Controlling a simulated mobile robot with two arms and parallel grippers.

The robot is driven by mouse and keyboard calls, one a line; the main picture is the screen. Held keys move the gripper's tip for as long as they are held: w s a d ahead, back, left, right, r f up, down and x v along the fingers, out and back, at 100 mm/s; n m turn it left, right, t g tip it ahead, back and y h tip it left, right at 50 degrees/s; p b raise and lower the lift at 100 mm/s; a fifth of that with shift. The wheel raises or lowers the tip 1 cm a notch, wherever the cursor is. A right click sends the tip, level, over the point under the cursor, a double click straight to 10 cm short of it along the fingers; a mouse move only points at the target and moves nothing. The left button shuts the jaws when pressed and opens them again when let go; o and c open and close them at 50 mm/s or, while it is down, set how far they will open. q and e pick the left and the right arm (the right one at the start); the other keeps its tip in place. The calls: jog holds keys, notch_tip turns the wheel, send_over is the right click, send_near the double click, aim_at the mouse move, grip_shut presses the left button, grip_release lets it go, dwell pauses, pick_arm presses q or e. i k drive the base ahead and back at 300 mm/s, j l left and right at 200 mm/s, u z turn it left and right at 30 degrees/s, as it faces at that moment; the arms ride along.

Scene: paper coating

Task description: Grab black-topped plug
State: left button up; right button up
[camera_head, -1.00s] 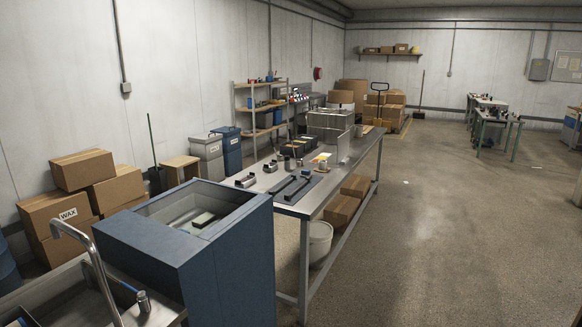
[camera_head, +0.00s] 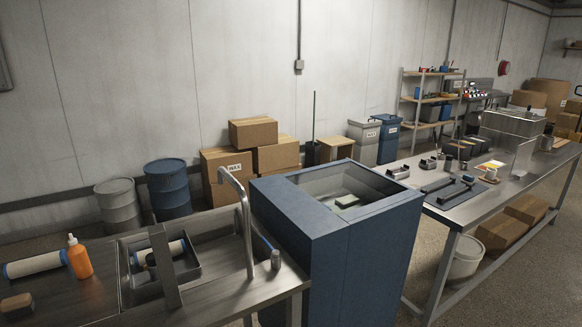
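I cannot single out a black-topped plug for certain. Neither of my grippers shows in the view.
An orange bottle (camera_head: 79,257) and a white roller (camera_head: 35,264) are on the counter at left. A blue cabinet (camera_head: 298,225) with an open-topped basin stands right of the sink. A long steel table (camera_head: 480,205) with tools and boxes lies farther right. Drums and cartons line the wall.

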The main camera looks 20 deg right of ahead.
aim_at(446, 166)
jog(key=l+u, duration=0.15)
jog(key=l, duration=0.65)
jog(key=l+u, duration=0.2)
jog(key=l, duration=0.6)
jog(key=l+u, duration=0.15)
jog(key=l, duration=0.7)
jog(key=k+l+u, duration=0.15)
jog(key=l, duration=0.6)
